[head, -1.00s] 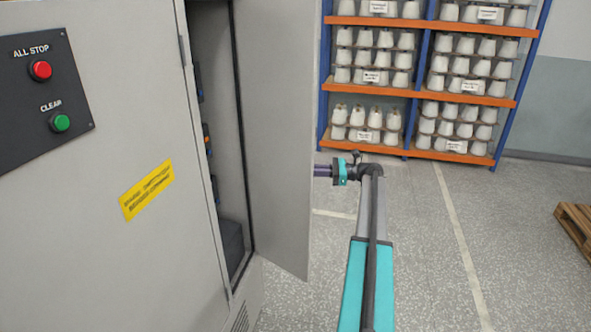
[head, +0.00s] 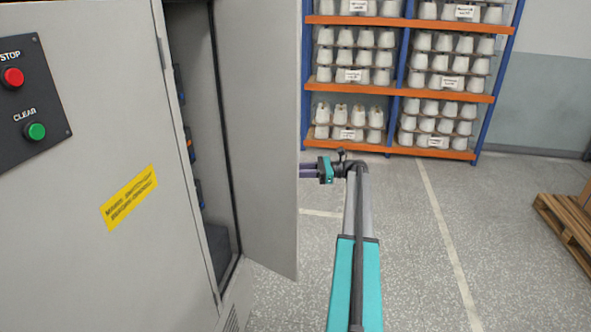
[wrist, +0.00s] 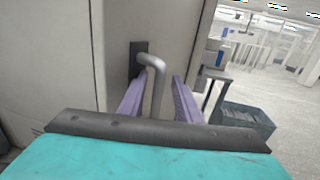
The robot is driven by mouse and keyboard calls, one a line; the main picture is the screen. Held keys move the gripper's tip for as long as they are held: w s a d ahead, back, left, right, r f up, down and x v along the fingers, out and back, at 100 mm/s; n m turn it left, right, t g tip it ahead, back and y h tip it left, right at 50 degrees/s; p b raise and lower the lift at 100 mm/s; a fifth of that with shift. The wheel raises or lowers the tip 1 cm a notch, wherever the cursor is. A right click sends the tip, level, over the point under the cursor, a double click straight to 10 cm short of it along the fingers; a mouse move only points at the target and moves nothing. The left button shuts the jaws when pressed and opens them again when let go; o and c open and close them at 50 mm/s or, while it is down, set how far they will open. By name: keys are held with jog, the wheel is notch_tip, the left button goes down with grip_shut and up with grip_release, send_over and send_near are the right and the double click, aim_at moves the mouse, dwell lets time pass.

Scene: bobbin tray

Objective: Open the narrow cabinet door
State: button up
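The narrow cabinet door (head: 258,130) stands swung well open from the grey cabinet (head: 100,250), leaving the interior (head: 200,120) in view. My gripper (head: 309,171) is at the door's far side, just past its free edge in the head view; its fingertips are hidden behind the door. In the wrist view, the bent grey handle (wrist: 157,72) on its dark mounting plate stands between the two purple fingers of my gripper (wrist: 158,98). The fingers are apart, with a clear gap on the right; the left finger is close to the handle, and contact cannot be told.
A black panel (head: 50,115) with red and green buttons is on the cabinet's front. A rack (head: 395,88) of white bobbins stands at the back. A wooden pallet (head: 570,222) lies at right. The floor between is clear.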

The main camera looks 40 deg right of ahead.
jog(key=b+v, duration=0.7)
jog(key=v, duration=0.6)
jog(key=shift+s, duration=0.2)
jog(key=shift+s+d, duration=0.1)
jog(key=shift+d, duration=0.15)
dwell(0.3)
jog(key=shift+c, duration=0.3)
